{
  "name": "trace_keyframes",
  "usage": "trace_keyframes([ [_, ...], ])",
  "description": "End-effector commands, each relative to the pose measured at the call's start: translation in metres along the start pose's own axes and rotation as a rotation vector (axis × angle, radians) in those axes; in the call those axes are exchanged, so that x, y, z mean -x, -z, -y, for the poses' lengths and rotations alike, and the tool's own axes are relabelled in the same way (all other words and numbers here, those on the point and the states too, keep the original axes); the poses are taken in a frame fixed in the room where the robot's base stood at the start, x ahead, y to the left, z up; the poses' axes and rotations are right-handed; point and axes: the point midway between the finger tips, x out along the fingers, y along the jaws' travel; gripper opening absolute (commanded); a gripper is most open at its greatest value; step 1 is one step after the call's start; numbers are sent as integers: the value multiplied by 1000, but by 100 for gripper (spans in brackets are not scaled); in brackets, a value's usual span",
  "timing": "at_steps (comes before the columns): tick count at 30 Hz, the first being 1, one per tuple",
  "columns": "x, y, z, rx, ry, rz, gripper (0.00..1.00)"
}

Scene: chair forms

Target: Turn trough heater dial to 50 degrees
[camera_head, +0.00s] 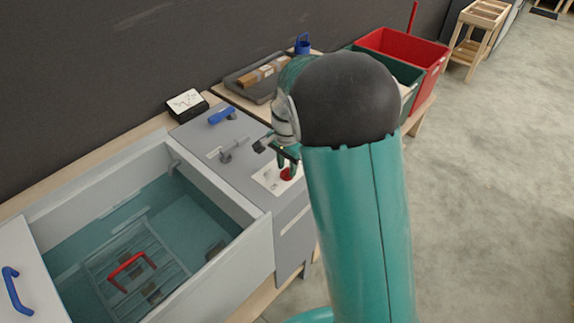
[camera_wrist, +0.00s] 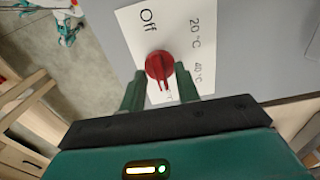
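The red heater dial (camera_wrist: 159,66) sits on a white label plate (camera_wrist: 147,35) on a grey panel. The plate reads "Off", "20 °C" and "40 °C"; more print is partly hidden behind my gripper. The dial's ridge points down in the wrist view, toward my gripper's palm. My gripper (camera_wrist: 160,76) has its two green fingers on either side of the dial, apart from each other. I cannot tell whether they touch it. In the head view, my gripper (camera_head: 287,162) is just above the dial (camera_head: 287,174), on the heater's grey top (camera_head: 215,150).
The water-filled trough (camera_head: 254,246) with a red-handled rack (camera_head: 132,270) is at left. Red (camera_head: 405,52) and green crates are behind my arm. Open floor lies right.

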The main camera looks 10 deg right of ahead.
Motion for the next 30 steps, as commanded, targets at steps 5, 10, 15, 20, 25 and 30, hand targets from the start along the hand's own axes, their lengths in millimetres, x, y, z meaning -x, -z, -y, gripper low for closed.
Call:
trace_keyframes([
  [5, -1, 0, 0, 1, -2, 1, 33],
  [10, 2, 0, 0, 1, -1, 0, 33],
  [15, 23, 0, 0, 3, 2, -2, 33],
  [20, 57, 0, 0, 1, 3, -1, 33],
  [25, 95, 0, 1, 2, 3, -2, 33],
  [30, 124, 0, 0, 1, 1, 0, 33],
])
